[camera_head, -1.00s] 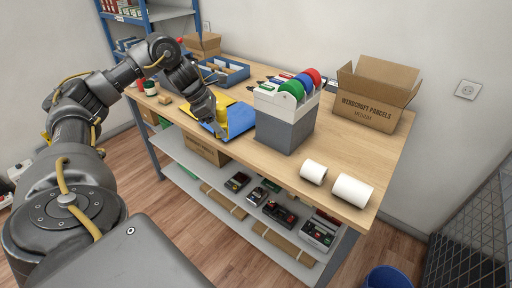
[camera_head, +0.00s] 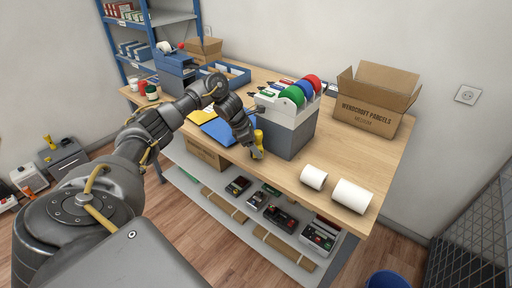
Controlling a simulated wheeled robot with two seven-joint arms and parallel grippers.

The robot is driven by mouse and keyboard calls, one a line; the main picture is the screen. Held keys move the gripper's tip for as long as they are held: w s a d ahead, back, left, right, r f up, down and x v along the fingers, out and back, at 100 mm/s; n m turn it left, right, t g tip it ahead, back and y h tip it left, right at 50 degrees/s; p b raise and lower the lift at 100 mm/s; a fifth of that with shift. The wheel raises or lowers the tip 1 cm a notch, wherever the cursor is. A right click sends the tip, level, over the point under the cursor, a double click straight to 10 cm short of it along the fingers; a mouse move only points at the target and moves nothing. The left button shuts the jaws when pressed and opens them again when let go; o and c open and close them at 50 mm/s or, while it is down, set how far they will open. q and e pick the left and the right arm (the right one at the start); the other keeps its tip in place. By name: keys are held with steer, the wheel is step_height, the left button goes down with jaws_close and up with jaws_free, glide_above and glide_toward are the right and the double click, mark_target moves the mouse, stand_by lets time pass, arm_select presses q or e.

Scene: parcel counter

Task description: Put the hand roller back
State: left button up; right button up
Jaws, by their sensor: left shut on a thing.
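My left gripper (camera_head: 257,152) is shut on a yellow-handled tool, which I take to be the hand roller (camera_head: 260,138). It holds the tool upright at the front edge of the wooden counter, just left of the grey tape dispenser box. The fingers hide the tool's lower part, and I cannot tell whether it touches the counter. My right gripper is not in view.
The grey box (camera_head: 290,133) with green, blue and red reels stands beside the gripper. A blue and yellow mat (camera_head: 215,128) lies left of it. White paper rolls (camera_head: 350,195) lie at the right front. An open carton (camera_head: 372,105) stands behind, and a shelf (camera_head: 240,212) runs below.

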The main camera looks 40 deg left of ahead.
arm_select(q)
steer(key=shift+a+f, duration=0.1)
steer(key=shift+f, duration=0.55)
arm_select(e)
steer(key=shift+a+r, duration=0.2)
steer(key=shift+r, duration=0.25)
arm_select(q)
steer(key=shift+f, duration=0.3)
steer(key=shift+s+f+b, duration=0.2)
steer(key=shift+f+b, duration=0.15)
steer(key=shift+b, duration=0.25)
steer(key=o, duration=1.2)
steer(key=shift+o, duration=0.6)
steer(key=shift+s+f, duration=0.1)
steer(key=shift+f, duration=0.05)
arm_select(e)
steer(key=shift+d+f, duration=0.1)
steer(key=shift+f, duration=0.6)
